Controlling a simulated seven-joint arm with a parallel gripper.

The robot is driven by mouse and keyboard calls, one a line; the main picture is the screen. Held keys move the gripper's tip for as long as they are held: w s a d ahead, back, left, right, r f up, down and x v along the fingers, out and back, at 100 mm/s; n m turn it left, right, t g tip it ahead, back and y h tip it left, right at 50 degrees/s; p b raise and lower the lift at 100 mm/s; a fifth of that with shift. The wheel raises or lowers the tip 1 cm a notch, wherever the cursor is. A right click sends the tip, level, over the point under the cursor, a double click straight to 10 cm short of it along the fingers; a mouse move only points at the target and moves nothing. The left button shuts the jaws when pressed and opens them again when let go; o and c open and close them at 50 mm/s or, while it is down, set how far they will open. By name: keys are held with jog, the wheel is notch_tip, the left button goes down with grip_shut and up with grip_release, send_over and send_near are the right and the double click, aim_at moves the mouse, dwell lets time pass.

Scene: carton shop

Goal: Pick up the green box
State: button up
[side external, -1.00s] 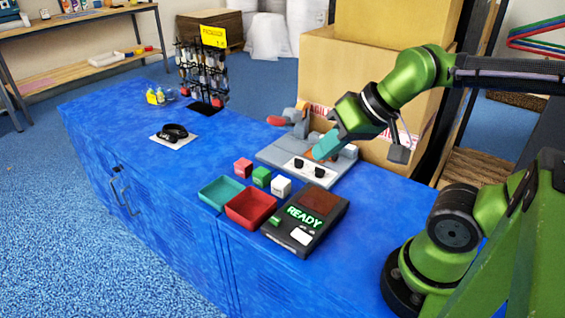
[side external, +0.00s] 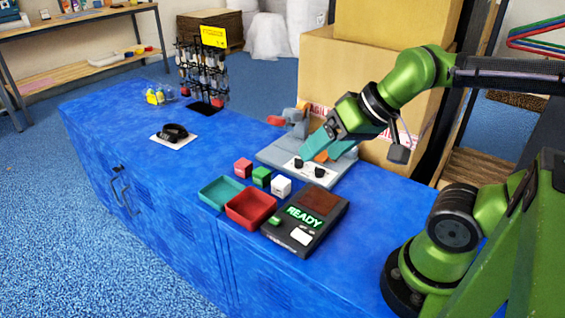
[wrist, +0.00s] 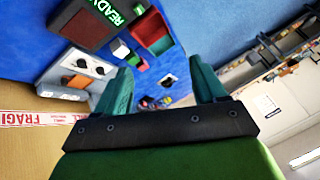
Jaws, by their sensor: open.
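The green box (side external: 261,176) is a small cube on the blue counter. It stands between a red cube (side external: 243,168) and a white cube (side external: 281,186). In the wrist view the green box (wrist: 133,59) is small, next to the white cube (wrist: 121,49), with the red cube (wrist: 142,65) on its other side. My gripper (side external: 312,150) is above the grey device, behind and to the right of the cubes, and apart from them. In the wrist view its two teal fingers (wrist: 160,84) are spread with nothing between them.
A teal tray (side external: 207,203) and a red tray (side external: 233,213) stand in front of the cubes. A black device reading READY (side external: 317,240) is to their right. The grey device with two black knobs (side external: 283,154) is behind the cubes. The counter's left part is mostly clear.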

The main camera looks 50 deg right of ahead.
jog(key=n+g+h, duration=0.2)
jog(key=n+g, duration=0.1)
jog(key=g, duration=0.4)
send_over(263, 172)
notch_tip(263, 172, down, 7)
notch_tip(263, 172, down, 17)
jog(key=shift+r, duration=0.1)
jog(key=c, duration=1)
